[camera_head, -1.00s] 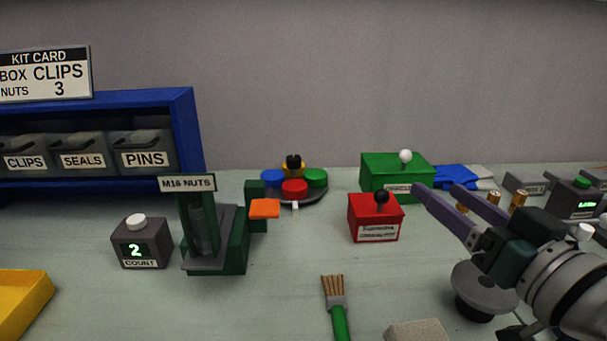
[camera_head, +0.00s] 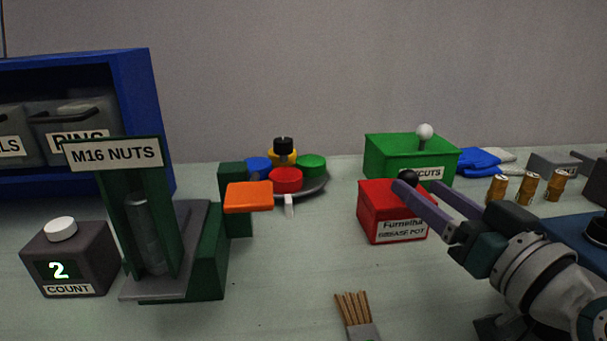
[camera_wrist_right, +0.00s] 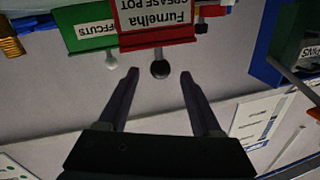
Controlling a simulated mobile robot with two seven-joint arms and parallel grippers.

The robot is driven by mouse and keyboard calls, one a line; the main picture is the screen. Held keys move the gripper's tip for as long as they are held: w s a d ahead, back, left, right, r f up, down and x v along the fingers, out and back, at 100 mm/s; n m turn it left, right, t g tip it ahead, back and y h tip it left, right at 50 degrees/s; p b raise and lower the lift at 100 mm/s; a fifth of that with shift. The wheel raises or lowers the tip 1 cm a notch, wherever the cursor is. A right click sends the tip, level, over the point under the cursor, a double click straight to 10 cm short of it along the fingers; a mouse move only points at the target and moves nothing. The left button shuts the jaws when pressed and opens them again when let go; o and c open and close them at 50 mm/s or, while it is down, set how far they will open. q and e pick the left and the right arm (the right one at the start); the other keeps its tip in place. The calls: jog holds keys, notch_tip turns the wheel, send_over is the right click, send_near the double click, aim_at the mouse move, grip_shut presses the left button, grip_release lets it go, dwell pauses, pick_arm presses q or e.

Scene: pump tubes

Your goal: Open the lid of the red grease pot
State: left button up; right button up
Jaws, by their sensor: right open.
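The red grease pot (camera_head: 375,210) stands on the bench right of centre in the head view, with a white label on its front and its lid down. A round black knob (camera_head: 409,177) sits on its lid, partly behind a finger of my right gripper (camera_head: 417,185). That gripper is open and empty, its fingers reaching in from the right at the knob. In the right wrist view, which looks upside down, the black knob (camera_wrist_right: 160,69) lies between the open fingertips (camera_wrist_right: 160,76). Whether either finger touches it, I cannot tell. My left gripper is not in view.
A green box (camera_head: 400,157) with a white knob stands right behind the pot. Several brass pieces (camera_head: 528,188) stand to the right. A round tray (camera_head: 315,188) with coloured caps and the nut dispenser (camera_head: 210,255) are left. A brush (camera_head: 357,315) lies in front.

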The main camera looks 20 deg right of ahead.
jog(key=w+b, duration=0.1)
jog(key=w, duration=0.6)
jog(key=shift+w+d, duration=0.15)
jog(key=shift+w, duration=0.1)
jog(key=shift+c, duration=0.4)
grip_shut()
dwell(0.8)
